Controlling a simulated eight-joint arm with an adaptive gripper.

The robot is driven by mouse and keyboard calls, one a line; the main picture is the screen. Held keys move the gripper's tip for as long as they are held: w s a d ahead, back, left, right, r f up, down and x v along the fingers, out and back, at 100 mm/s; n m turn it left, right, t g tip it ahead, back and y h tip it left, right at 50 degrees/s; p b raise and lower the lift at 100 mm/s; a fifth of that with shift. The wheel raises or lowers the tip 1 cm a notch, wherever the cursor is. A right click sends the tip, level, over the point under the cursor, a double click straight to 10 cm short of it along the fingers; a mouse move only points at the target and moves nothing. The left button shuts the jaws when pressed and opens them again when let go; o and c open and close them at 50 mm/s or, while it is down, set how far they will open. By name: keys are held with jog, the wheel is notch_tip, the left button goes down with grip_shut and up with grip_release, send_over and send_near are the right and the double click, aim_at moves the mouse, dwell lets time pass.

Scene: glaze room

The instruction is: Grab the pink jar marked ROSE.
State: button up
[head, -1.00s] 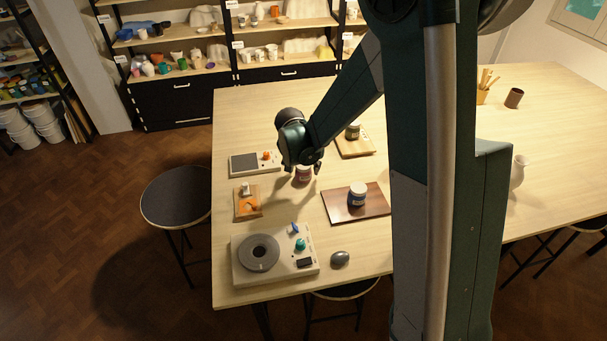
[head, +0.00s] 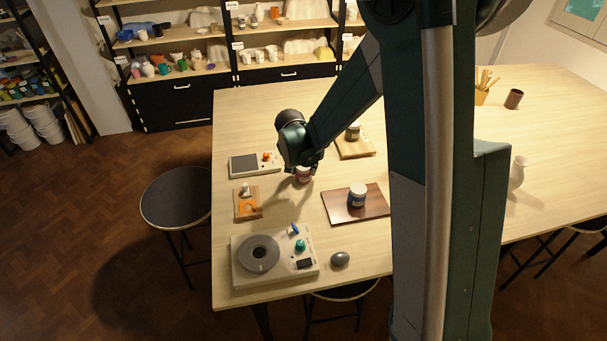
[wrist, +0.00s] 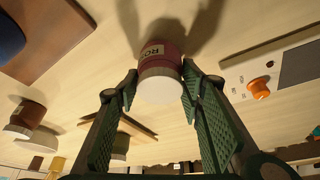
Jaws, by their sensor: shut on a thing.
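The pink jar (wrist: 162,51) stands in the middle of the wrist view, its pale lid (wrist: 160,88) toward the camera and a label reading "RO" partly visible. My gripper (wrist: 160,84) has one green finger against each side of it and is shut on the jar. In the head view the jar (head: 304,178) shows as a small pinkish patch on the table under my gripper (head: 303,170), which hides most of it. I cannot tell whether it is lifted off the table.
A blue-labelled jar (head: 357,194) stands on a dark board (head: 376,207) to the right. A green-labelled jar (head: 353,131) stands on a light board (head: 357,150) behind. A grey-panelled device (head: 244,165) is at left; a turntable device (head: 241,279) and a grey rounded object (head: 340,259) are in front.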

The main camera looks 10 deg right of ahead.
jog(key=shift+r, duration=0.15)
jog(key=shift+r, duration=4.9)
